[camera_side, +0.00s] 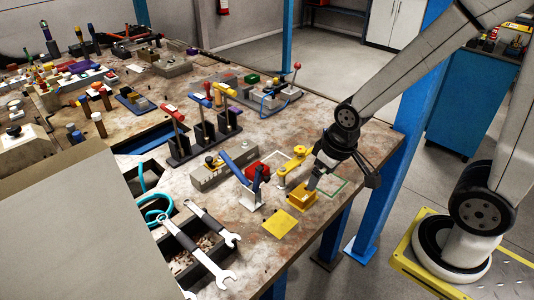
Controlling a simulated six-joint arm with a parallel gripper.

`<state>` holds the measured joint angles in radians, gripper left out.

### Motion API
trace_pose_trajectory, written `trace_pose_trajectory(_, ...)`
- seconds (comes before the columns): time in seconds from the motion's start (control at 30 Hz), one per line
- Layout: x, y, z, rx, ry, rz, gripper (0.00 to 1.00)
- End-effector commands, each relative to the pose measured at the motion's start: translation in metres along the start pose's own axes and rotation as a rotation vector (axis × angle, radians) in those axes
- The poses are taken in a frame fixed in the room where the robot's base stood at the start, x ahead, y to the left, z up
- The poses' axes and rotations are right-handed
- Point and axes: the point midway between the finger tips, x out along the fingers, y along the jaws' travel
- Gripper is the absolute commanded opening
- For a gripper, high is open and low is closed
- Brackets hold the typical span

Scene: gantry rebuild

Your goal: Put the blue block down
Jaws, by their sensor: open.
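My gripper (313,184) is at the right part of the worktable, pointing down, with its fingertips just above or at a small yellow open-topped box (301,198). The jaws are open; the fingers are small and dark in this view. I cannot make out a blue block; it may be hidden in the box or behind the gripper. A flat yellow square (280,223) lies on the table in front of the box. A green-outlined square (337,185) lies to the right, partly behind the gripper.
A yellow lever-like part (294,166) stands close behind the box. A clamp with a blue handle (239,168) and a red part stand to the left. Wrenches (208,256) lie over a dark bin. The table's right edge is close.

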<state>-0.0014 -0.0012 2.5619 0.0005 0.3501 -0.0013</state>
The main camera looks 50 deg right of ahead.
Motion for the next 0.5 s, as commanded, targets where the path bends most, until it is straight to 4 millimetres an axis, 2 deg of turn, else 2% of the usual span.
trace_pose_trajectory(0.27,0.001,0.002,-0.003,0.007,0.002,0.002,1.0)
trace_pose_trajectory(0.37,0.002,0.006,-0.009,0.025,0.005,0.007,1.0)
trace_pose_trajectory(0.5,0.007,0.021,-0.028,0.079,0.014,0.023,1.0)
